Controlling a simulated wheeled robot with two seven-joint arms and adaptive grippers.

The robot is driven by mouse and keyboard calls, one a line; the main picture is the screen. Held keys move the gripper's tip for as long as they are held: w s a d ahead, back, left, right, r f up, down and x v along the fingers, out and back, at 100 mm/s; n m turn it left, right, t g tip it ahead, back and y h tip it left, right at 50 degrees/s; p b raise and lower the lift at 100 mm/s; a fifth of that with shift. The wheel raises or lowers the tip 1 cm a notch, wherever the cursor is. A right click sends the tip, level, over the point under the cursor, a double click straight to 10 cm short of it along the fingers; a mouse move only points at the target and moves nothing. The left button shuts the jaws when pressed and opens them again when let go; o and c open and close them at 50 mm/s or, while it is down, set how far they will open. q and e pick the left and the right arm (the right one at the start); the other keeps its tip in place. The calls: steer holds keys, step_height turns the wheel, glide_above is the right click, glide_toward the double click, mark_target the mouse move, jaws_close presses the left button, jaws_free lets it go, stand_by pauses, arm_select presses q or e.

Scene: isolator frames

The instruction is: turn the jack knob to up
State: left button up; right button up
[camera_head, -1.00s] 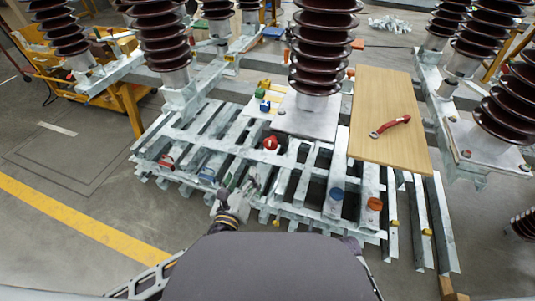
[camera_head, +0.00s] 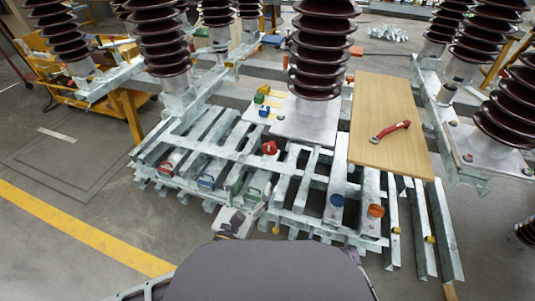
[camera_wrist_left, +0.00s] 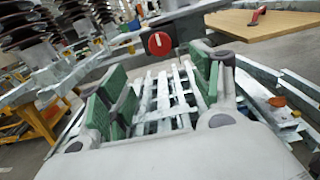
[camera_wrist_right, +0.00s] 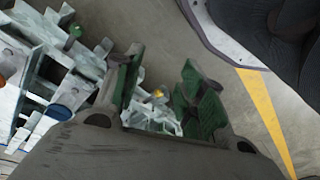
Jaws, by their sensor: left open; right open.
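A round red knob (camera_head: 270,147) with a white mark sits on the pale metal frame, left of the middle plate. It also shows in the left wrist view (camera_wrist_left: 159,43), beyond the fingertips, with its white mark nearly upright in that picture. My left gripper (camera_head: 256,188) is low at the front of the frame, nearer to me than the knob and apart from it. Its green-padded fingers are open and empty. My right gripper (camera_wrist_right: 150,88) is open and empty in the right wrist view, with frame parts and floor beyond it.
A blue knob (camera_head: 337,200) and an orange knob (camera_head: 375,210) stand on the frame at right. A wooden board (camera_head: 385,130) carries a red-handled wrench (camera_head: 390,130). Tall brown ribbed insulators (camera_head: 322,50) rise behind. Grey floor (camera_head: 60,240) is free at left.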

arm_select(q)
glide_toward(269, 151)
steer(key=shift+w, duration=1.55)
steer(key=shift+w+d+b, duration=0.4)
steer(key=shift+w+d, duration=0.5)
steer(key=shift+w, duration=0.3)
steer(key=shift+x, duration=1.2)
steer(key=shift+w, duration=0.15)
arm_select(e)
steer(key=shift+w+a+r, duration=0.1)
steer(key=shift+w+r, duration=0.1)
steer(key=shift+r, duration=0.25)
steer(key=shift+w+a+r, duration=0.1)
steer(key=shift+w+r, duration=0.05)
steer(key=shift+r, duration=0.25)
arm_select(q)
steer(key=c, duration=1.1)
steer(key=shift+o, duration=0.2)
arm_select(e)
steer(key=shift+s+f, duration=0.1)
steer(key=shift+f, duration=0.1)
